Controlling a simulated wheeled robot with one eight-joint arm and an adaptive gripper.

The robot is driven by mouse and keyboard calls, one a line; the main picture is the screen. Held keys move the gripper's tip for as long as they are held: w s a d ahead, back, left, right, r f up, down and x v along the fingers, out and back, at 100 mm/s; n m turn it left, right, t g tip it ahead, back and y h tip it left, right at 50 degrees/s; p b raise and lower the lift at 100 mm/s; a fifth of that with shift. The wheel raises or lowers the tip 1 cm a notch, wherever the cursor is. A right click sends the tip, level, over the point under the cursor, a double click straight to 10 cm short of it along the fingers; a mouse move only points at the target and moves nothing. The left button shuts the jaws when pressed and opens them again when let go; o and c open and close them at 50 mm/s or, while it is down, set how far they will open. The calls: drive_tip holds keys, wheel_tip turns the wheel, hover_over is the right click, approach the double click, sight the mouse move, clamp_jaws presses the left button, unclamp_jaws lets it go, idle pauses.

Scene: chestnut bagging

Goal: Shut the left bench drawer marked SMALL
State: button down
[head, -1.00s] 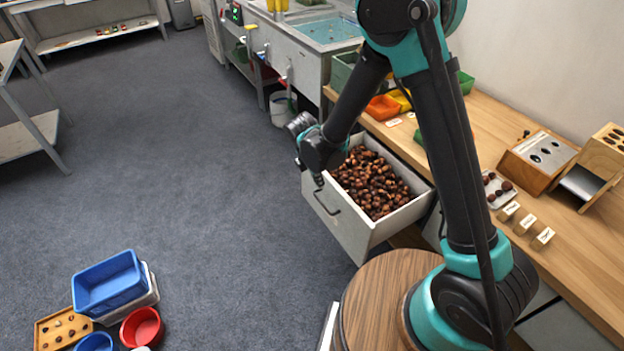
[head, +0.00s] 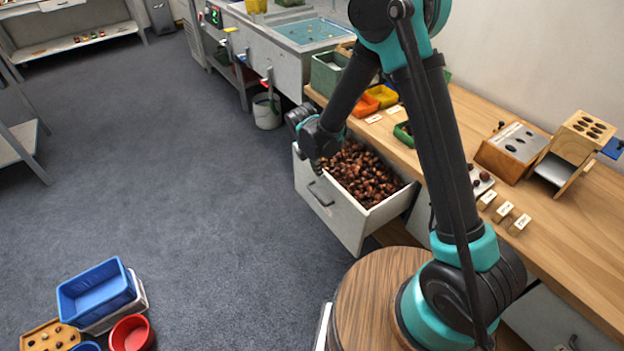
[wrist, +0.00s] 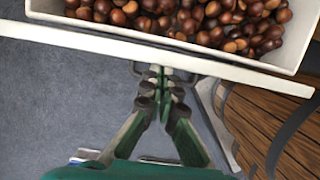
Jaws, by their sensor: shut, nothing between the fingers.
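The bench drawer (head: 338,214) stands pulled well out from under the wooden bench, its pale front facing the open floor. It is full of brown chestnuts (head: 362,176). A dark bar handle (head: 318,193) is on its front; I can read no SMALL mark. My gripper (head: 317,163) is shut and empty at the outer side of the drawer front, near the handle. In the wrist view, the closed fingertips (wrist: 161,72) point at the drawer's white front edge (wrist: 120,42), over or against the handle; I cannot tell whether they touch.
The wooden bench (head: 560,240) runs along the right with a sorting block (head: 514,145), small labelled blocks (head: 504,211) and coloured trays (head: 380,96). A sink unit and a white bucket (head: 267,112) stand beyond. Blue (head: 96,288) and red bins lie lower left. Carpet left of the drawer is clear.

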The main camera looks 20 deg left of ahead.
drive_tip(key=w+d, duration=1.4)
drive_tip(key=w, duration=0.2)
drive_tip(key=shift+w, duration=0.2)
drive_tip(key=shift+a, duration=0.1)
drive_tip(key=s+a+r, duration=0.4)
drive_tip(key=s+r, duration=0.1)
drive_tip(key=r, duration=0.5)
drive_tip(key=s+d+r+m+y, duration=0.1)
drive_tip(key=s+d+r+m, duration=0.2)
drive_tip(key=s+d+m, duration=0.35)
drive_tip(key=s+d+r+m, duration=0.35)
drive_tip(key=d+m, duration=0.35)
drive_tip(key=d, duration=0.4)
drive_tip(key=s+d+f+m+t, duration=0.1)
drive_tip(key=s+d+m, duration=0.4)
drive_tip(key=s+m, duration=0.2)
drive_tip(key=s+d+f+m+t, duration=0.1)
drive_tip(key=s+d+m, duration=0.4)
drive_tip(key=s, duration=0.5)
drive_tip(key=shift+s+d+f+m+y, duration=0.15)
drive_tip(key=shift+s+f+m+y, duration=0.3)
drive_tip(key=shift+m, duration=0.7)
